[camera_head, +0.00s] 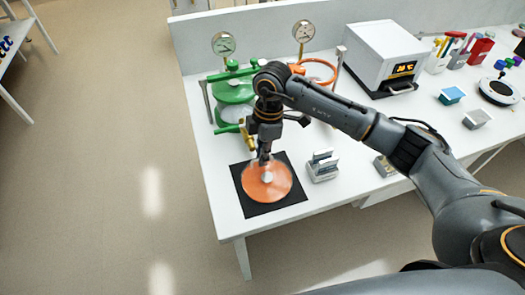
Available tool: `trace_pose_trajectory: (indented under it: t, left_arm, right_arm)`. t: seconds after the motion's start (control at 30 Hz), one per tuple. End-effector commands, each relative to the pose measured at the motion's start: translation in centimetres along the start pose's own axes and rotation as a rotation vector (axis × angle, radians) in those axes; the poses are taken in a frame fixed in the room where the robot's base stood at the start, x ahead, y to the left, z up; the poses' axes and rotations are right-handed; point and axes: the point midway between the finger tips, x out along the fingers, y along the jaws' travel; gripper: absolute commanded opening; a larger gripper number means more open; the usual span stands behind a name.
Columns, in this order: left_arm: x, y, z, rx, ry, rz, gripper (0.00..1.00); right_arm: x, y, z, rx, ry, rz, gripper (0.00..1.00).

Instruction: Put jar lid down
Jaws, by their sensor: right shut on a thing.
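The orange, round jar lid (277,188) with a pale centre is over the black square mat (250,205) at the front left of the white table. My right gripper (265,160) reaches down from above and is shut on the lid near its middle and far side. The gripper partly hides the lid's far side and the grip point. I cannot tell whether the lid touches the mat or is just above it. My left gripper is not in view.
Behind stand a green vessel (232,92), an orange-rimmed vessel (322,66) and two gauges (223,44). A small grey metal block (321,168) stands close right of the mat. A white box-shaped device (378,50) is farther back. The table's left edge is near the mat.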

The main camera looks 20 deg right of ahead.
Motion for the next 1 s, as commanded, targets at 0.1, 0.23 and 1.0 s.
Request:
trace_pose_trajectory:
  t: [0.1,0.23,1.0]
  left_arm:
    - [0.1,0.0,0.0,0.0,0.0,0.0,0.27]
    - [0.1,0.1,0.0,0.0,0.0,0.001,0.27]
    - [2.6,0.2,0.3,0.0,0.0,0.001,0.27]
  right_arm:
    - [0.0,0.0,0.0,0.0,0.0,0.001,0.1]
    - [0.0,0.0,0.0,0.0,0.0,0.0,0.31]
    - [-8.1,0.1,0.0,-0.001,0.0,0.005,0.31]
